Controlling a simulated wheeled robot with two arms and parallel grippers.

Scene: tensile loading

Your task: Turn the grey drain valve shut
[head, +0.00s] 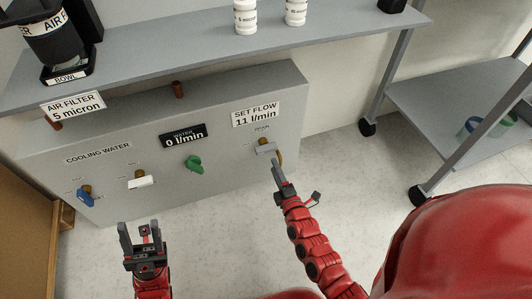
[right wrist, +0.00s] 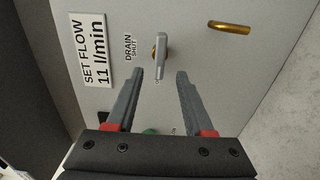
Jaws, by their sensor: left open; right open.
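The grey drain valve (head: 266,148) is a grey lever on a brass stem, low on the right of the grey panel. In the right wrist view its lever (right wrist: 161,57) lies lengthwise in line with my fingers, beside the words DRAIN and SHUT; its lower end points at a partly hidden mark starting with O. My right gripper (head: 277,166) is open just in front of the valve. In the right wrist view the right gripper (right wrist: 160,73) has its fingertips spread to either side of the lever's lower end, apart from it. My left gripper (head: 141,232) is open and empty, away from the panel.
Blue (head: 85,197), white (head: 141,181) and green (head: 194,164) valves sit left along the panel. A brass spout (right wrist: 230,27) sticks out beside the drain valve. A display (head: 183,136) reads 0 l/min; a sign (head: 255,113) reads SET FLOW 11 l/min. A wheeled cart (head: 440,100) stands right.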

